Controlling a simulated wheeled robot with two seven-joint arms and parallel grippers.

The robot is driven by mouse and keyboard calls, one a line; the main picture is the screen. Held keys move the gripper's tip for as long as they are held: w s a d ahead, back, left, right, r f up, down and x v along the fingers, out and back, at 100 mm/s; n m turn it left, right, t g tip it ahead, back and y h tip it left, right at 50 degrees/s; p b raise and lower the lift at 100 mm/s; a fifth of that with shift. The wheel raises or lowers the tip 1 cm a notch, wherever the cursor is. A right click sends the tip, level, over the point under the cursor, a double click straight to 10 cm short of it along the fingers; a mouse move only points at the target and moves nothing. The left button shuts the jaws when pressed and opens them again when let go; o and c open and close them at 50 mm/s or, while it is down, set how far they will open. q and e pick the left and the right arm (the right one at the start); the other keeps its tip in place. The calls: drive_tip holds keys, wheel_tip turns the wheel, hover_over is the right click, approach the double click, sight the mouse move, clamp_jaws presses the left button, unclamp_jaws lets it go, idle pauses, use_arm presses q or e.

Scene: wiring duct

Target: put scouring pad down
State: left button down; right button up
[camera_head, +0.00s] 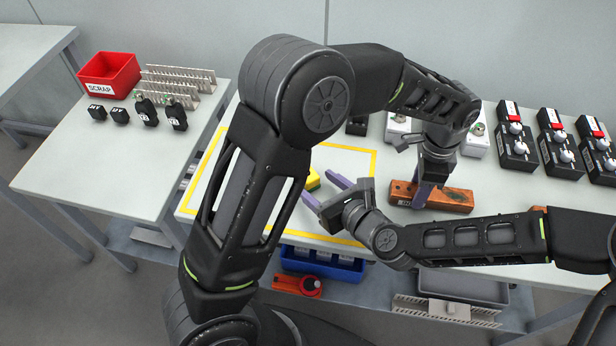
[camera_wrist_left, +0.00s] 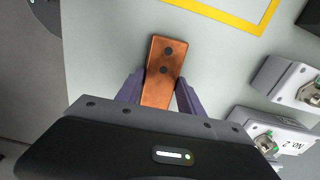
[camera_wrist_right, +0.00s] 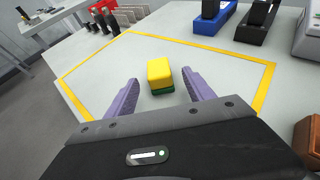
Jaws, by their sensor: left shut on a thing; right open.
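The scouring pad, a yellow block with a green underside, lies on the table inside the yellow outline. It shows in the right wrist view (camera_wrist_right: 160,74) and partly behind my arm in the head view (camera_head: 313,180). My right gripper (camera_wrist_right: 160,88) is open, its purple fingers on either side of the pad with gaps visible; it also shows in the head view (camera_head: 326,190). My left gripper (camera_head: 424,193) is shut on a brown-orange block with dark holes (camera_wrist_left: 162,72), which lies on or just above the table; I cannot tell which.
A yellow outline (camera_wrist_right: 205,45) marks the table. White connector boxes (camera_wrist_left: 283,85) and several black switch boxes (camera_head: 516,148) stand at the right and back. A red scrap bin (camera_head: 109,73) stands on the left table. A blue bin (camera_head: 322,264) sits below the table edge.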

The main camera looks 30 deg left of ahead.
sight(314, 183)
drive_tip(key=x, duration=0.5)
drive_tip(key=shift+c, duration=0.2)
idle(0.3)
clamp_jaws()
idle(0.5)
